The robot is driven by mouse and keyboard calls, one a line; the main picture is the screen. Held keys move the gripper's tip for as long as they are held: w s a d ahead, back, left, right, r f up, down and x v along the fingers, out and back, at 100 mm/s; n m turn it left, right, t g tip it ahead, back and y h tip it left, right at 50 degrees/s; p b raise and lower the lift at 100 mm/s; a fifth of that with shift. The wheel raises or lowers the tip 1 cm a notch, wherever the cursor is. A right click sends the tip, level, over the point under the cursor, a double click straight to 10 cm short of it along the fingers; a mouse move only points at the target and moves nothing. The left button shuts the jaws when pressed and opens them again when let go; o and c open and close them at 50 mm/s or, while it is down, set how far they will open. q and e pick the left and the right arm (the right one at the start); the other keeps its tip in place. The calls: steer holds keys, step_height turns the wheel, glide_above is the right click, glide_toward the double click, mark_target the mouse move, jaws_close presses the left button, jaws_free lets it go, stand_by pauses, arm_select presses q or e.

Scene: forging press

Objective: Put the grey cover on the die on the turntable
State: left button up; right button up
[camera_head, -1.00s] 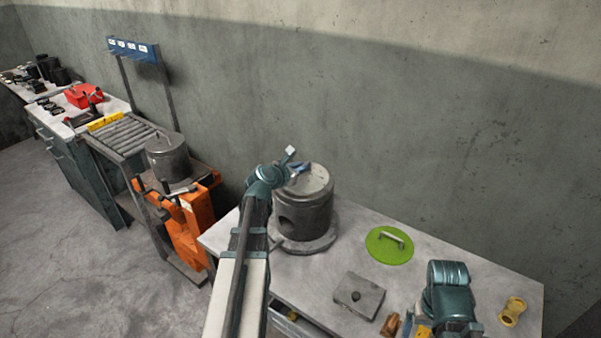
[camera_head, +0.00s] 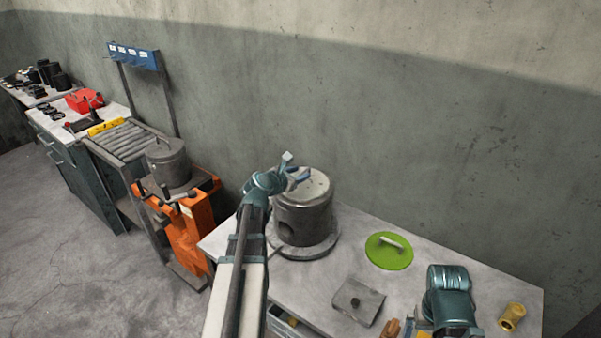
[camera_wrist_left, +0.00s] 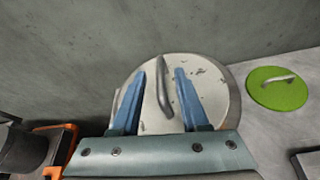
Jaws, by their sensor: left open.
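The grey cover (camera_head: 317,183) lies flat on top of the die (camera_head: 305,218), a dark grey drum with a hole in its side. The die stands on the round turntable (camera_head: 322,247) at the table's back left. In the left wrist view the cover (camera_wrist_left: 205,95) is a worn pale disc with a bar handle (camera_wrist_left: 163,90). My left gripper (camera_head: 294,168) is over the cover; in the wrist view its open blue fingers (camera_wrist_left: 159,75) appear on either side of the handle, with gaps. My right arm shows at the lower right, but its jaws do not.
A green disc with a handle (camera_head: 388,252) lies right of the die. A grey plate with a knob (camera_head: 357,300) and a brass sleeve (camera_head: 512,317) are on the table (camera_head: 450,262). An orange lift (camera_head: 190,235) carrying another drum (camera_head: 168,162) stands left. The wall is close behind.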

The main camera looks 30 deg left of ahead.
arm_select(q)
steer(key=p+v, duration=0.3)
steer(key=v, duration=0.8)
steer(key=s+d+f+m+g+h, duration=0.15)
steer(key=d+f+m+g, duration=0.3)
steer(key=d+m, duration=0.65)
steer(key=d+f+m+g+h, duration=0.3)
steer(key=d+f+m, duration=0.35)
steer(key=d, duration=0.85)
steer(key=s+d+f+m+g+y, duration=0.1)
steer(key=s+d+m+g+y, duration=0.2)
steer(key=m, duration=0.7)
steer(key=s+d+f+m+g+y, duration=0.1)
steer(key=s+d+m+g+y, duration=0.2)
steer(key=s+d+m, duration=0.5)
steer(key=s+m, duration=0.2)
steer(key=shift+s+d+f, duration=0.15)
steer(key=shift+s+f, duration=0.15)
steer(key=shift+s, duration=0.1)
steer(key=shift+f+g, duration=0.1)
steer(key=shift+g, duration=0.15)
